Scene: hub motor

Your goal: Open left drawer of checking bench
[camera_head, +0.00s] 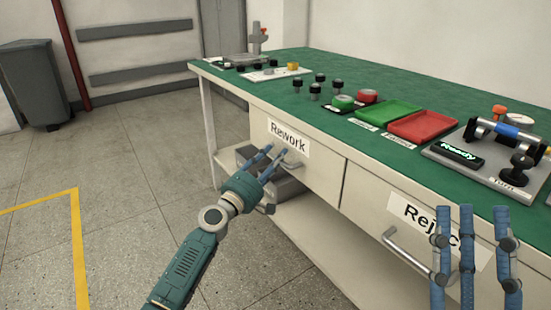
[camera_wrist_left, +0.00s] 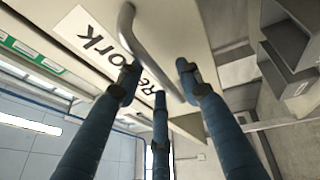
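The left drawer (camera_head: 318,172), labelled "Rework", is shut, its front flush with the bench (camera_head: 235,90). Its metal bar handle (camera_head: 294,162) also shows in the left wrist view (camera_wrist_left: 140,45). My left gripper (camera_head: 272,158) is at this handle, its blue fingers pointing at the drawer front. In the left wrist view, its fingers (camera_wrist_left: 158,82) are spread, with the handle bar running between them; I cannot tell whether they touch it. My right gripper (camera_head: 472,215) is open and empty, fingers up, in front of the right drawer (camera_head: 365,205), labelled "Reject".
The green bench top holds a green tray (camera_head: 390,113), a red tray (camera_head: 424,126), several black knobs and a motor fixture (camera_head: 512,135) with a "Ready" display. A lower shelf (camera_head: 310,225) lies under the drawers. The floor left of the bench is clear; a bin (camera_head: 35,80) stands far left.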

